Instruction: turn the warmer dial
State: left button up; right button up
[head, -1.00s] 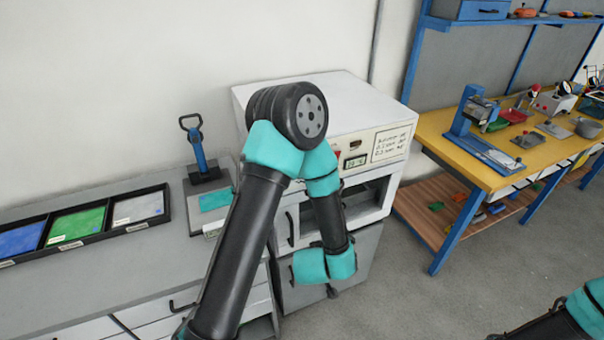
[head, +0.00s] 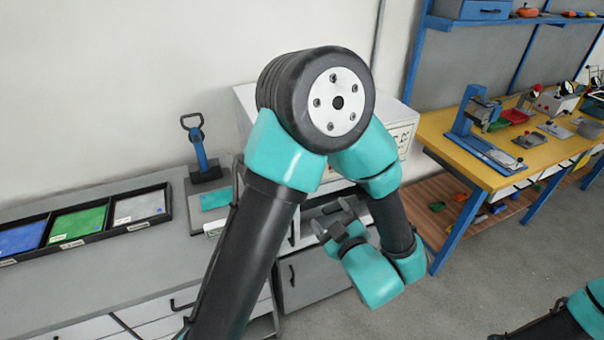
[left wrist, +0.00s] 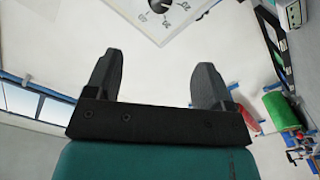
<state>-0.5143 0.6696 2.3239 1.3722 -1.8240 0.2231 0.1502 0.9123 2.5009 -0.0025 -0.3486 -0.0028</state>
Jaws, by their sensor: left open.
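The white warmer (head: 402,135) stands on the bench, its front mostly hidden behind my left arm in the head view. In the left wrist view, the dark round dial (left wrist: 161,4) is at the top edge, cut off by the frame, on a white plate (left wrist: 130,12) with printed marks. My left gripper (head: 333,217) is in front of the warmer; in the left wrist view its fingers (left wrist: 153,72) are wide apart with nothing between them. The dial lies beyond the fingertips, apart from them.
A tray with blue, green and grey bins (head: 166,203) lies on the left bench beside a blue-handled press (head: 201,158). A yellow workbench (head: 470,172) with tools stands at the right. Grey floor (head: 480,265) is clear between them.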

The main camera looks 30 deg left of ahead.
pick_arm(q)
jog(key=shift+a, duration=0.1)
jog(key=x, duration=1.7)
jog(key=shift+w+a, duration=0.1)
jog(key=shift+w, duration=0.05)
jog(key=c, duration=0.9)
jog(key=shift+c, duration=0.2)
